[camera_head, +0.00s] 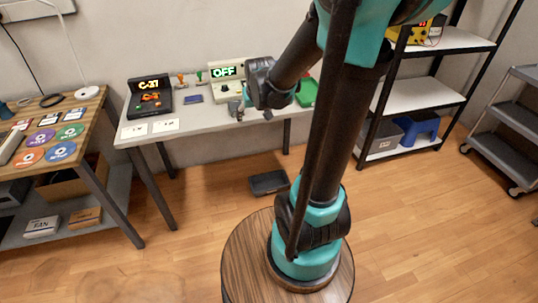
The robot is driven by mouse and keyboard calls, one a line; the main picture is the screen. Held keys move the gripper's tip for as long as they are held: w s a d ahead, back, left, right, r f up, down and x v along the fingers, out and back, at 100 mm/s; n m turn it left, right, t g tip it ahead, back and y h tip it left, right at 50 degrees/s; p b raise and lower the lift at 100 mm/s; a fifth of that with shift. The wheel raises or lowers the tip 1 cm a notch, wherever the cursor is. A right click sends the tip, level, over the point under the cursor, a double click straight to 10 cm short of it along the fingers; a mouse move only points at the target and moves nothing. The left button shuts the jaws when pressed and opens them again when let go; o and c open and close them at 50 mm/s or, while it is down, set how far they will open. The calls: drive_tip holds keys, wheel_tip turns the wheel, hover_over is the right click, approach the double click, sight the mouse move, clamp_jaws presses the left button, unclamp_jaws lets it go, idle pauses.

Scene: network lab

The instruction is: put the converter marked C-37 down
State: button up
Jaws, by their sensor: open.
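A black unit (150,97) with a lit display reading "C-37" and orange parts on its front stands at the left end of the grey table (200,122). Whether this is the converter itself or a device displaying its mark, I cannot tell. My gripper (252,113) is low over the table's front edge, right of the middle, well to the right of that unit. It is open; its fingers are small here, and I see nothing clearly held between them.
A small blue item (194,99) and two white cards (166,126) lie on the table. A green tray (307,93) is at its right end, partly hidden by my arm. A wooden bench (84,110) with coloured discs stands left. A dark bin (268,182) lies on the floor.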

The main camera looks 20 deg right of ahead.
drive_tip(key=s+f, duration=0.3)
drive_tip(key=s, duration=0.6)
drive_tip(key=s+d+f+g, duration=0.1)
drive_tip(key=s+f, duration=0.2)
drive_tip(key=s, duration=0.6)
drive_tip(key=shift+s+d, duration=0.2)
